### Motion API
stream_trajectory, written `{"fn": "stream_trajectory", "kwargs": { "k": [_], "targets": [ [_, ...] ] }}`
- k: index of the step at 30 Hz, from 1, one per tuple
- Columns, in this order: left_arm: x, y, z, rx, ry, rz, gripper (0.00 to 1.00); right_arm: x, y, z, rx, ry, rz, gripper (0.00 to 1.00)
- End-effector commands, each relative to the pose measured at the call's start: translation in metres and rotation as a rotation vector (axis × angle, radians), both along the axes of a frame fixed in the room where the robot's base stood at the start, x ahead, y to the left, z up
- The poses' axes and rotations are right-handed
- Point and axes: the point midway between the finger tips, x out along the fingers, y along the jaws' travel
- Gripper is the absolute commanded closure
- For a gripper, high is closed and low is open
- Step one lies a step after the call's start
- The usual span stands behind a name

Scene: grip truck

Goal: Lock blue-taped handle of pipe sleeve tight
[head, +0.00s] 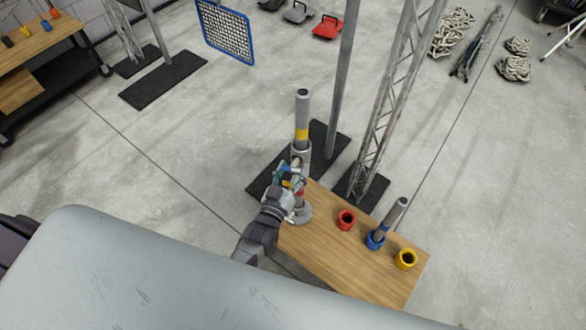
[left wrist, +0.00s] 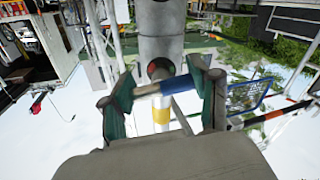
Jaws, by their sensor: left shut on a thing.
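The grey pipe sleeve (head: 301,152) stands upright around a pipe with a yellow band (head: 302,134), at the left end of the wooden table. My left gripper (head: 289,178) is at the sleeve, just below its upper rim, and covers the handle in the head view. In the left wrist view the blue-taped handle (left wrist: 180,88) lies crosswise between the green-padded fingers of my left gripper (left wrist: 160,78), which is shut on it. The sleeve (left wrist: 160,28) is behind the handle there, and the yellow band (left wrist: 161,115) also shows. My right gripper is not in view.
The wooden table (head: 330,245) holds a red cup (head: 347,220), a blue cup (head: 375,240) with a grey pipe in it, and a yellow cup (head: 405,259). A lattice post (head: 385,110) and a plain post (head: 343,80) stand behind.

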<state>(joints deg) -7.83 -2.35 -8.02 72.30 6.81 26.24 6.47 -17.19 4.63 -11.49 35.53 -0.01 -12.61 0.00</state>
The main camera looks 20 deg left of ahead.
Motion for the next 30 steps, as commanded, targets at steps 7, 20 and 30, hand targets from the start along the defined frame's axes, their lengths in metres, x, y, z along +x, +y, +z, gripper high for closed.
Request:
{"fn": "stream_trajectory", "kwargs": {
  "k": [7, 20, 30],
  "targets": [
    [-0.0004, 0.0005, -0.0012, 0.084, -0.004, 0.000, 0.74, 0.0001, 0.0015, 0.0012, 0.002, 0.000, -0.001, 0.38],
    [-0.0004, 0.0008, -0.0015, 0.107, -0.006, 0.001, 0.74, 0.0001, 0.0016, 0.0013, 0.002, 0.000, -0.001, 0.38],
    [-0.0002, 0.0007, -0.0009, 0.106, -0.007, 0.001, 0.12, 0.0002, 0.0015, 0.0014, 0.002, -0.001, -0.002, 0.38]
  ]
}}
